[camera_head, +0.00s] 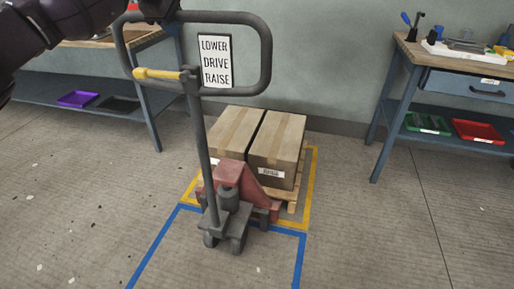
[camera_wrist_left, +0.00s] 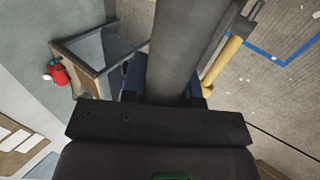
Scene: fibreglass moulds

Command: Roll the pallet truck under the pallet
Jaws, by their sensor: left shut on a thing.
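The pallet truck (camera_head: 230,182) has a red body, dark wheels and a tall grey handle with a loop, a yellow lever and a "LOWER DRIVE RAISE" sign. It stands close in front of the wooden pallet (camera_head: 296,192), which carries two cardboard boxes. The truck's forks are hidden, so I cannot tell how far under they reach. My left gripper (camera_head: 163,12) is shut on the upper left of the handle loop. The wrist view shows the dark bar (camera_wrist_left: 187,45) between its fingers, with the yellow lever (camera_wrist_left: 222,65) beside it. My right gripper is not in view.
A yellow floor outline (camera_head: 313,175) surrounds the pallet; a blue outline (camera_head: 158,242) lies in front. A bench (camera_head: 386,110) with trays stands right, another (camera_head: 146,90) left. The wall is close behind the boxes. A red extinguisher (camera_wrist_left: 59,72) shows in the wrist view.

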